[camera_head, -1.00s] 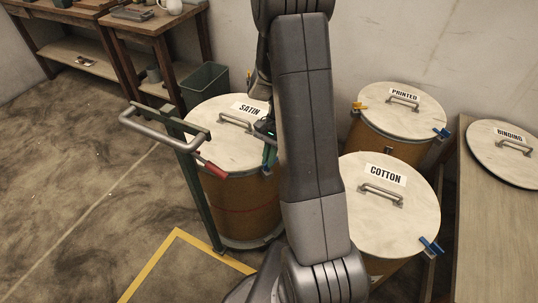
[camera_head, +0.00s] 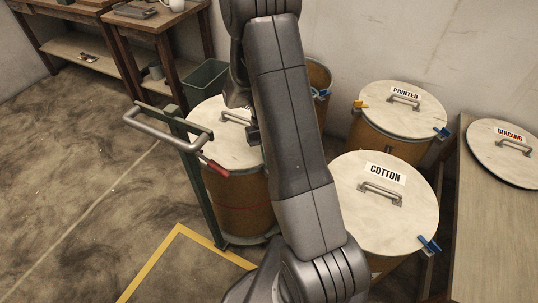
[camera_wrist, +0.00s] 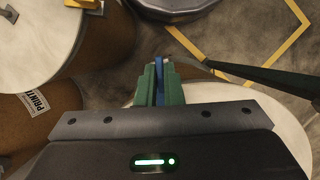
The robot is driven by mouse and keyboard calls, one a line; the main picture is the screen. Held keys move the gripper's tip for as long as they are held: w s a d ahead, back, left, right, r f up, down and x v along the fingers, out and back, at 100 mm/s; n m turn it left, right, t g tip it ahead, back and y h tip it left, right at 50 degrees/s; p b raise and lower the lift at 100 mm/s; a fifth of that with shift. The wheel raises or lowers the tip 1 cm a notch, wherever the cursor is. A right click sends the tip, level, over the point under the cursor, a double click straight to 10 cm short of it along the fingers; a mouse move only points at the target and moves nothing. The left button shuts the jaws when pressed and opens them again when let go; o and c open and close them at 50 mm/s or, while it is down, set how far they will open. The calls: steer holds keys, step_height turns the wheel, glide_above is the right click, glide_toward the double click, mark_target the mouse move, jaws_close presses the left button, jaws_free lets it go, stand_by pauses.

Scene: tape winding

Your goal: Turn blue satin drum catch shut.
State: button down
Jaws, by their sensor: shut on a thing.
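The satin drum (camera_head: 240,200) stands on a green cart in the head view, its pale lid (camera_head: 212,140) on top and its label mostly covered by my arm. In the wrist view, my gripper (camera_wrist: 160,74) has its green fingers shut on a narrow blue catch (camera_wrist: 159,66). The pale lid (camera_wrist: 225,95) shows below and right of the fingers. In the head view my arm hides the fingers and the held catch, so how far the catch is turned cannot be told.
The cart's handle (camera_head: 160,130) and green post (camera_head: 200,195) stand left of the drum. The cotton drum (camera_head: 400,220) and printed drum (camera_head: 400,120) stand to the right, with another drum (camera_head: 319,75) behind my arm. Yellow tape (camera_head: 150,275) marks open floor in front.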

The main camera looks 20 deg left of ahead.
steer(key=shift+a+n+t+h, duration=0.1)
steer(key=shift+n+t+h, duration=0.25)
steer(key=shift+n, duration=0.75)
steer(key=c, duration=1.6)
jaws_free()
steer(key=shift+o, duration=0.2)
steer(key=shift+r, duration=0.1)
steer(key=p+v, duration=0.1)
steer(key=v, duration=1.2)
steer(key=shift+r, duration=0.35)
steer(key=shift+f, duration=0.1)
steer(key=b+x, duration=0.1)
steer(key=x, duration=1.2)
steer(key=shift+f, duration=0.4)
